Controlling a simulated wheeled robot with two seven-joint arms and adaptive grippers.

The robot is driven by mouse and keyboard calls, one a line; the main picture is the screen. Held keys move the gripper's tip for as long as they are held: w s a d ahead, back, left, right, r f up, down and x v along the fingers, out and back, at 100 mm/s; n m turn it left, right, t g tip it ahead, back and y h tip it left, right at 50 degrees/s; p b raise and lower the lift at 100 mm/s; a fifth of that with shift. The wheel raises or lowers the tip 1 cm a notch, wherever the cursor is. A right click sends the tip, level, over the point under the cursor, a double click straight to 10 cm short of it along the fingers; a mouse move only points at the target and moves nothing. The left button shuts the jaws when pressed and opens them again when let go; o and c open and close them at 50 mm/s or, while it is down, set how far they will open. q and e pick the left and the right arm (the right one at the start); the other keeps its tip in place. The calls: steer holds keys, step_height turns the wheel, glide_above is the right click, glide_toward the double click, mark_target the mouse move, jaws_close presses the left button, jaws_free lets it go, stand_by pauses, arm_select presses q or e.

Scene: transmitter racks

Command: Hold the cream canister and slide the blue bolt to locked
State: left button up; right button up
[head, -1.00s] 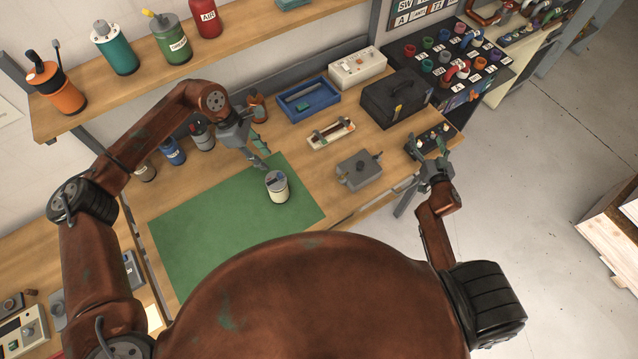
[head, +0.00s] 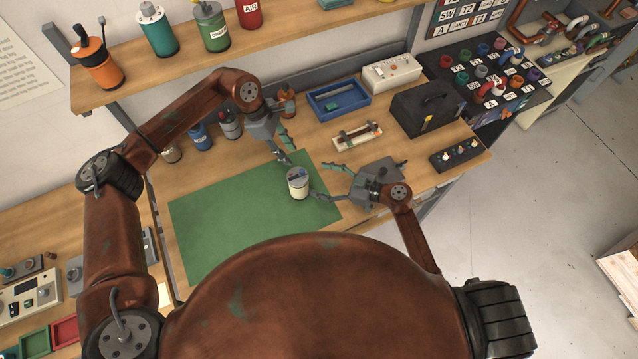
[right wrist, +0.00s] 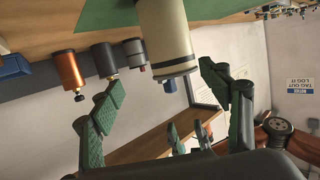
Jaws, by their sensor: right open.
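The cream canister (head: 298,188) stands upright on the green mat (head: 225,222), near its right edge. On its grey top is a small dark blue part, probably the blue bolt (head: 296,177); its position is too small to read. My right gripper (head: 321,180) is open just right of the canister, its fingers pointing at it. In the right wrist view the canister (right wrist: 165,35) appears between and beyond the spread fingers (right wrist: 162,78). My left gripper (head: 290,150) is above and behind the canister, apart from it, its fingers spread and empty.
Behind the mat stand several small canisters (head: 230,125). A blue tray (head: 338,99), a cream switch box (head: 391,74), a black case (head: 425,107) and a small rack (head: 357,135) lie to the right. A shelf (head: 290,30) runs above. The mat's left is clear.

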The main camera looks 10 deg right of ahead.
mark_target(298, 181)
steer(key=shift+g, duration=0.5)
steer(key=x, duration=0.3)
steer(key=s+x, duration=0.1)
steer(key=x, duration=0.4)
steer(key=shift+s+a+f, duration=0.1)
steer(key=shift+a+f, duration=0.35)
steer(key=shift+a, duration=0.05)
steer(key=c, duration=1.6)
steer(key=shift+o, duration=0.2)
